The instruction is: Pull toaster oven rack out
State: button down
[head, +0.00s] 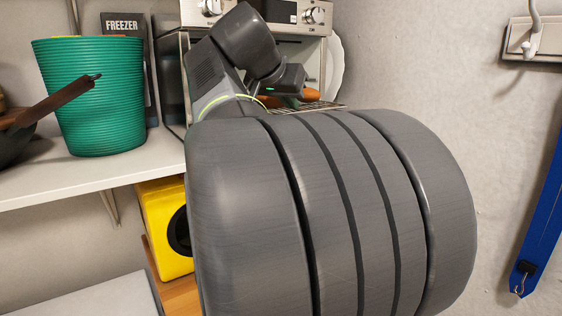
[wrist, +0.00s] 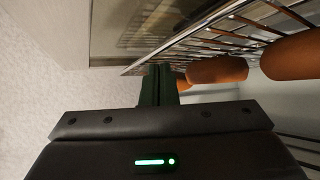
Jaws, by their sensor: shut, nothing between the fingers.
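The toaster oven (head: 293,29) stands at the top middle of the head view, its lower front largely hidden by my arm. Its wire rack (head: 322,105) shows as a small strip beyond my arm. In the wrist view the rack (wrist: 225,38) runs across the upper right, with brown sausage-like pieces (wrist: 218,69) beside its wires. My gripper (wrist: 158,70) is shut and empty, its dark fingers at the rack's front edge. I cannot tell whether they touch it. In the head view the fingertips are hidden.
A green ribbed bin (head: 98,100) and a pan with a brown handle (head: 60,100) stand on the white shelf (head: 120,175) at left. A yellow object (head: 163,225) sits below. The grey wall (head: 430,70) at right holds a hook (head: 533,35) and a blue bar (head: 545,220).

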jog(key=shift+r, duration=0.1)
jog(key=shift+s+d+r, duration=0.25)
jog(key=shift+s+r, duration=0.1)
jog(key=shift+s+d+r+p, duration=0.45)
jog(key=shift+s+r, duration=0.15)
jog(key=shift+s, duration=0.1)
jog(key=shift+s+d+r+p, duration=0.35)
jog(key=shift+s+d+r, duration=0.1)
jog(key=shift+s+r, duration=0.15)
jog(key=shift+f, duration=0.1)
jog(key=w+a+f, duration=0.1)
jog(key=w+a+f+b, duration=0.1)
jog(key=w+f, duration=0.1)
jog(key=w, duration=0.1)
jog(key=shift+a, duration=0.4)
jog(key=shift+w+a+f, duration=0.15)
jog(key=shift+w+a, duration=0.15)
jog(key=shift+w, duration=0.1)
